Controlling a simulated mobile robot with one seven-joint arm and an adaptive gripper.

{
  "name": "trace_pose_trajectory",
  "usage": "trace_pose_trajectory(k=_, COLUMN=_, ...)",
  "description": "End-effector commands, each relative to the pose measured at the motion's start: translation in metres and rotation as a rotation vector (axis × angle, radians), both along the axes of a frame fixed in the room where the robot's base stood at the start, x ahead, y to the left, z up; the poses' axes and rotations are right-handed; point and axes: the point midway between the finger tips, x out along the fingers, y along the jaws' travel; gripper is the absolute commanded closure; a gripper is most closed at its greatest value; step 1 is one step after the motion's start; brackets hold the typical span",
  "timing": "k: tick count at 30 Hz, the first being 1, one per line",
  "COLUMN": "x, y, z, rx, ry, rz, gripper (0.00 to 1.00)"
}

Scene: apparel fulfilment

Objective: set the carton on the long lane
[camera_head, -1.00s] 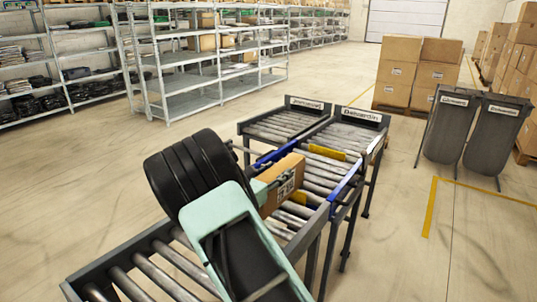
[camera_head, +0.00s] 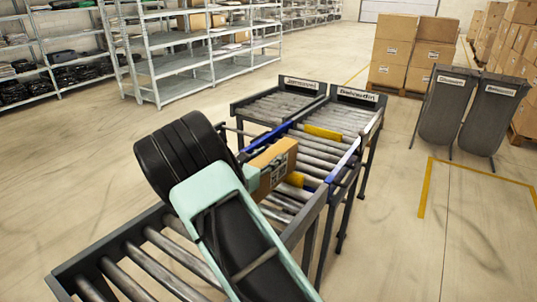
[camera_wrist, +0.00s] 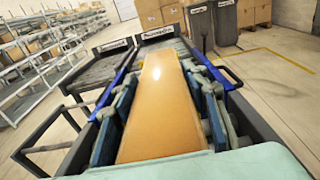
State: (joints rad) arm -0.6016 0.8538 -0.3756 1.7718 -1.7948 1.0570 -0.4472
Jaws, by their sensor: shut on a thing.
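The brown carton (camera_head: 275,160) with a printed label on its side is over the roller conveyor in the head view. My gripper (camera_wrist: 165,112) is shut on it, with a dark blue finger along each long side in the wrist view. The carton's plain top (camera_wrist: 160,95) faces the wrist camera and points towards the lanes. Two roller lanes with dark end signs lie beyond: a left lane (camera_head: 283,105) and a right lane (camera_head: 345,120). My arm hides most of my gripper in the head view. I cannot tell whether the carton touches the rollers.
Blue rails (camera_head: 346,163) and yellow pieces (camera_head: 322,133) stand at the lanes. Two grey bins (camera_head: 443,110) and stacked cartons (camera_head: 395,60) are to the right. Grey shelving (camera_head: 185,68) is at the back left. The floor right of the conveyor is open.

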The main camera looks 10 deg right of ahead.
Motion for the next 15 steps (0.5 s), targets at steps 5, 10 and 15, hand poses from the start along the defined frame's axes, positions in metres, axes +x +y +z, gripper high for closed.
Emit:
trace_pose_trajectory(k=5, x=0.000, y=0.000, z=-0.019, rx=-0.001, ry=-0.005, rz=0.000, gripper=1.00)
trace_pose_trajectory(k=10, x=-0.001, y=0.002, z=-0.035, rx=-0.001, ry=-0.004, rz=0.000, gripper=1.00)
trace_pose_trajectory(k=15, x=-0.002, y=0.002, z=-0.049, rx=-0.003, ry=-0.004, rz=0.000, gripper=1.00)
